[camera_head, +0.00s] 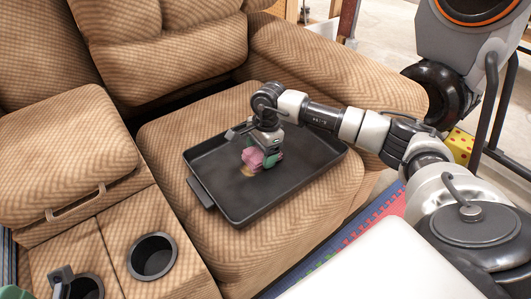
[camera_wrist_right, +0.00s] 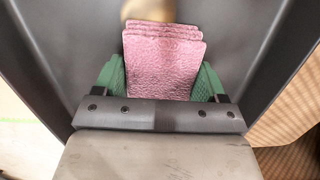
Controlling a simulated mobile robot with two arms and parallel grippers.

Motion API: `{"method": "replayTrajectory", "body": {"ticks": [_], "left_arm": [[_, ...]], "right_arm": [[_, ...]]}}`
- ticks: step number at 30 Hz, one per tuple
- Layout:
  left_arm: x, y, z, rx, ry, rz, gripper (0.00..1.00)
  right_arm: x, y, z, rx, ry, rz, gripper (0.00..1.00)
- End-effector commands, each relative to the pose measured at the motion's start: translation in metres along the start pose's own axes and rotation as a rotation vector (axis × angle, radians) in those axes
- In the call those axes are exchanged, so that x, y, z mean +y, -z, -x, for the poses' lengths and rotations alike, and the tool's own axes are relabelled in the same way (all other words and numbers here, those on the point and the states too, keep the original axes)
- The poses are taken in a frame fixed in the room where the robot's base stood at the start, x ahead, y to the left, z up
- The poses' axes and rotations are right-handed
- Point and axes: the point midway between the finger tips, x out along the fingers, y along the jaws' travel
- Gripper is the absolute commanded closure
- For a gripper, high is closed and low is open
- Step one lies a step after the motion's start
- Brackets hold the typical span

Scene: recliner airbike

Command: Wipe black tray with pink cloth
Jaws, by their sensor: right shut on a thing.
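The black tray (camera_head: 222,199) lies on the seat of the tan recliner, and its dark floor and walls fill much of the right wrist view (camera_wrist_right: 60,70). My right gripper (camera_head: 262,159) is over the tray and shut on the pink cloth (camera_head: 252,160). In the wrist view the folded pink cloth (camera_wrist_right: 165,62) sits between the green fingers. Whether the cloth touches the tray floor is hard to tell. A yellowish-brown spot (camera_head: 247,171) shows on the tray beside the cloth. A small part of my left gripper (camera_head: 60,285) shows at the lower left corner.
The tan recliner (camera_head: 160,130) has a backrest behind the tray and an armrest to its right. A console with cup holders (camera_head: 152,257) is at the left front. Colored floor mats (camera_head: 375,212) lie at the right. A yellow object (camera_head: 460,145) stands behind my right arm.

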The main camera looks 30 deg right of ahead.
Motion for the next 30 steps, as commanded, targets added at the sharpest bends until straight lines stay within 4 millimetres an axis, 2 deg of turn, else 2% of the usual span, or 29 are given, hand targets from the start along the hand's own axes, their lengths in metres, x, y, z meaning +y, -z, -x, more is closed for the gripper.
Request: {"method": "replayTrajectory", "body": {"ticks": [5, 24, 30], "left_arm": [[0.000, 0.000, -0.001, 0.001, 0.000, 0.000, 0.57], [0.000, 0.002, -0.006, -0.002, 0.001, 0.000, 0.57], [0.000, 0.001, -0.005, -0.004, 0.002, 0.000, 0.57]], "right_arm": [[-0.001, 0.001, 0.001, 0.001, 0.001, 0.000, 0.47], [0.024, 0.018, 0.001, 0.002, 0.000, -0.001, 0.47], [0.021, 0.016, -0.001, 0.001, 0.000, 0.000, 0.47]]}}
